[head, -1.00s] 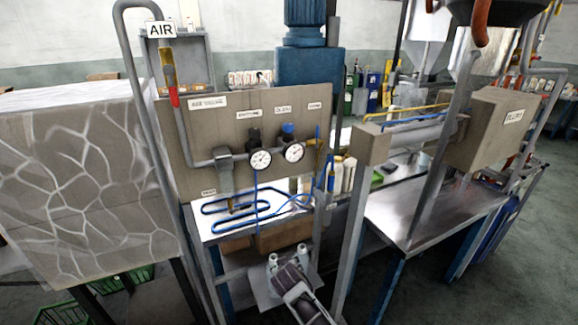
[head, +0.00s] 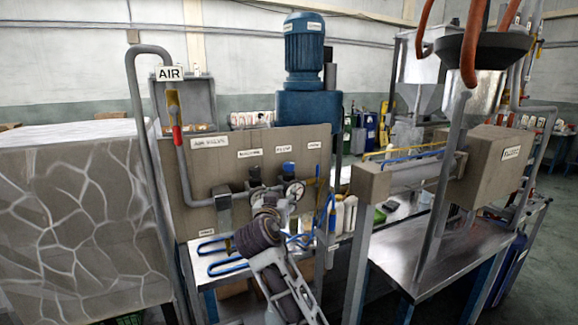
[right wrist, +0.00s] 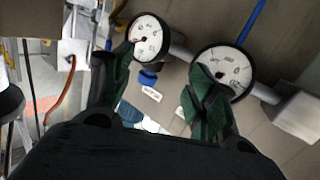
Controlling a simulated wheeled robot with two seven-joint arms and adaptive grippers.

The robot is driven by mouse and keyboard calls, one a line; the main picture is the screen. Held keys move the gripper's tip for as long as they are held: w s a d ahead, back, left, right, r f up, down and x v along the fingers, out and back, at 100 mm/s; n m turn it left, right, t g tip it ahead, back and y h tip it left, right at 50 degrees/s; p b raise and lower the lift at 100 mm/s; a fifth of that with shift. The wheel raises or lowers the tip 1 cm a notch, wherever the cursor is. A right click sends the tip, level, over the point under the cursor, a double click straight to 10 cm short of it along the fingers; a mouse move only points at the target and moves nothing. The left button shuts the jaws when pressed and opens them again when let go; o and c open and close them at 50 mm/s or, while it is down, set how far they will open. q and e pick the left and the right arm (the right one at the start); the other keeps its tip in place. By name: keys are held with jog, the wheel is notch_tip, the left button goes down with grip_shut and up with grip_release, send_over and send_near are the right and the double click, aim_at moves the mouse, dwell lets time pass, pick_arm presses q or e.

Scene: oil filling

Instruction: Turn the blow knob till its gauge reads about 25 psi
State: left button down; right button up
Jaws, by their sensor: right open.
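The blow knob (head: 288,168) is blue and sits above its round white gauge (head: 295,190) on the tan panel. In the right wrist view the blue knob (right wrist: 148,78) shows between my finger lines, with its gauge (right wrist: 148,38) above it; the reading is too small to tell. The right finger overlaps the neighbouring gauge (right wrist: 228,70). My left gripper is not in view.
A black knob (head: 254,172) is left of the blue one; its gauge is mostly hidden by my arm in the head view. A grey pipe with a red-handled air valve (head: 177,135) rises at the left.

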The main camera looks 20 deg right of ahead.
notch_tip(320, 180, up, 6)
jog(key=m+h, duration=0.1)
jog(key=shift+a+t, duration=0.15)
jog(key=shift+t, duration=0.25)
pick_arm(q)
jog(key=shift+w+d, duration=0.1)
pick_arm(e)
jog(key=shift+r, duration=0.15)
